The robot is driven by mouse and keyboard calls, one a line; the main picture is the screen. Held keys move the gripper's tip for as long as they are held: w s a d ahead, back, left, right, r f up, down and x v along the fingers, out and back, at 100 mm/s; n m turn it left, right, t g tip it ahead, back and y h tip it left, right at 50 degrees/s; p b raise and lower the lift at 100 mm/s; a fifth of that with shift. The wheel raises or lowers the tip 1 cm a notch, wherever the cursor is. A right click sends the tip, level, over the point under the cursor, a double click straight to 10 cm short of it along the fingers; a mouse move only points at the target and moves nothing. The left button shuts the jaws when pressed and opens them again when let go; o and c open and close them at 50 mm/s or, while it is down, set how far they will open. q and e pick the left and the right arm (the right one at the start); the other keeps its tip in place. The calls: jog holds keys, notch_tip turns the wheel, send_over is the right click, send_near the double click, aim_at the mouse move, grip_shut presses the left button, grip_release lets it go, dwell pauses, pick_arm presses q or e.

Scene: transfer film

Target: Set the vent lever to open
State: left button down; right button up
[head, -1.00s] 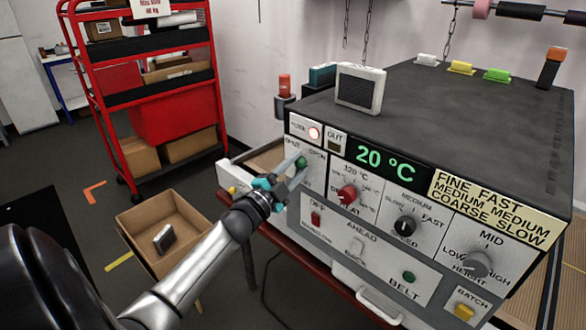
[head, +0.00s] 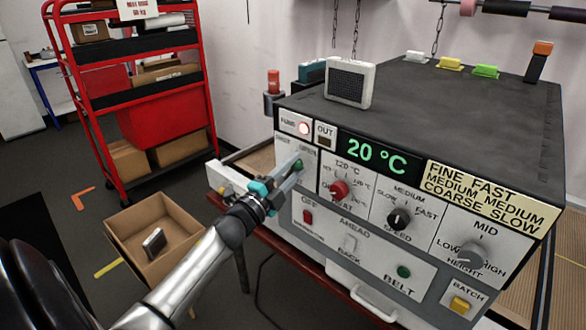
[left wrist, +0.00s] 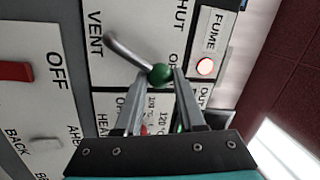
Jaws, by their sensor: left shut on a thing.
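The vent lever is a bent metal rod (left wrist: 128,51) with a green ball knob (left wrist: 160,74) on the white VENT panel of the grey machine. In the left wrist view the rod slants from its pivot towards the OPEN side, and the knob is beside the partly hidden OPEN label. My left gripper (left wrist: 157,85) has its fingertips on either side of the knob and is shut on it. In the head view the knob (head: 298,165) shows at the fingertips of my left gripper (head: 291,176); the fingers hide part of the panel. My right gripper is not in view.
A red knob (head: 339,190) sits right of the vent panel, and a red switch (head: 308,216) below it. The fume lamp (head: 304,128) is lit above. A cardboard box (head: 125,222) stands below my left arm. A red shelf cart (head: 208,92) stands behind.

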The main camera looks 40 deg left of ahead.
pick_arm(q)
jog(key=c, duration=0.5)
grip_release()
jog(key=shift+s+f, duration=0.1)
jog(key=shift+s, duration=0.05)
jog(key=s+f, duration=0.1)
jog(key=s, duration=0.4)
jog(key=s+b, duration=0.1)
jog(key=s, duration=0.4)
jog(key=s+f, duration=0.1)
jog(key=s, duration=0.3)
jog(key=shift+s+f, duration=0.3)
jog(key=shift+s, duration=0.1)
